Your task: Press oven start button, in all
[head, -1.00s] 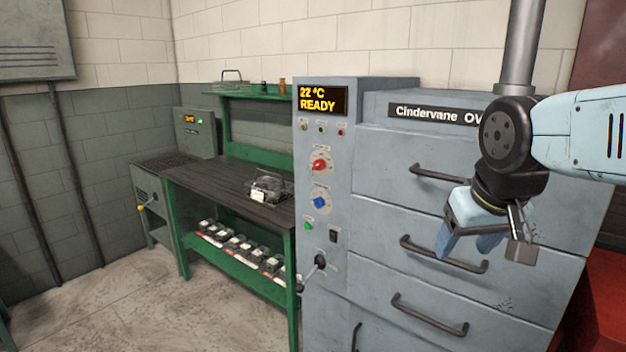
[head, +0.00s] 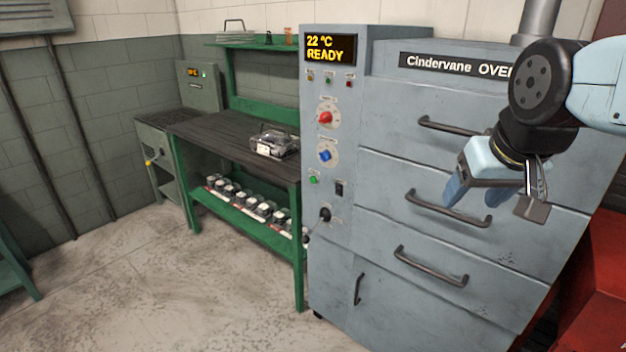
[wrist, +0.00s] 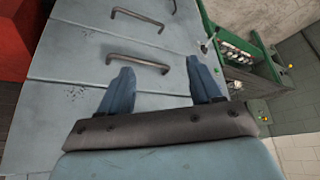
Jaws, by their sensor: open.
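The grey Cindervane oven (head: 385,180) stands at the centre right, with drawer fronts and black handles. Its control column holds a display (head: 330,49) reading 22 °C READY, a red knob (head: 325,118), a blue knob (head: 324,156), a small green button (head: 313,180), a black switch (head: 339,188) and a black lever (head: 325,214). No label I can read marks the start button. My gripper (head: 462,196) is open and empty in front of the drawers, to the right of the controls. In the wrist view, my gripper (wrist: 163,85) has its two blue fingers apart, with drawer fronts beyond.
A green workbench (head: 190,184) left of the oven carries a wire basket (head: 273,144) and several boxed items on its lower shelf. A grey machine (head: 157,140) stands behind it. Red equipment (head: 590,280) is at the right.

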